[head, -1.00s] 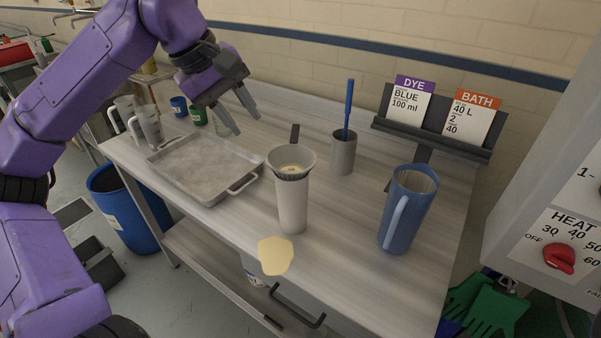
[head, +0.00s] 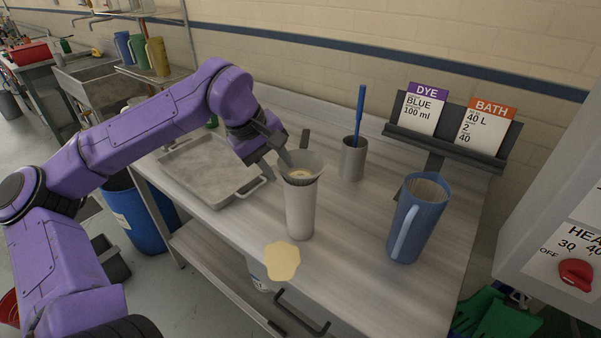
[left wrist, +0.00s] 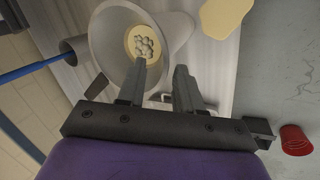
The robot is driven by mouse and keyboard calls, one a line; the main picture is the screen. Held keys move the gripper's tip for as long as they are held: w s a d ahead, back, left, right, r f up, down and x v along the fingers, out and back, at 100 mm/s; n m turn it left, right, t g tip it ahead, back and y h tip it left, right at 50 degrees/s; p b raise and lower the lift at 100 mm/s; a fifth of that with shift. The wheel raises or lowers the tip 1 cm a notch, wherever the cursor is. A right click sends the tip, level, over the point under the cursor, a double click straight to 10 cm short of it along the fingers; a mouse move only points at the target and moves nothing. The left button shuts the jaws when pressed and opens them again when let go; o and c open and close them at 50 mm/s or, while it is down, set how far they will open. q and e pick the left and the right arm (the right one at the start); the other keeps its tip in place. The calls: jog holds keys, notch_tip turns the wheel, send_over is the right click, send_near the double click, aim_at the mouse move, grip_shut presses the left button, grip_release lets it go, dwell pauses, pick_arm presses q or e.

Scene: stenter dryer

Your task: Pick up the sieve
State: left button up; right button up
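My right gripper is not in view.
A metal tray (head: 225,201) lies to the left. A grey cup (head: 353,160) with a blue rod stands behind right, and a blue jug (head: 415,222) stands to the right. A yellow patch (head: 282,260) is near the front edge. A card stand (head: 440,145) is at the back.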

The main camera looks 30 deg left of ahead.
pick_arm(q)
jog(key=shift+s+r, duration=0.1)
grip_shut()
dwell(1.2)
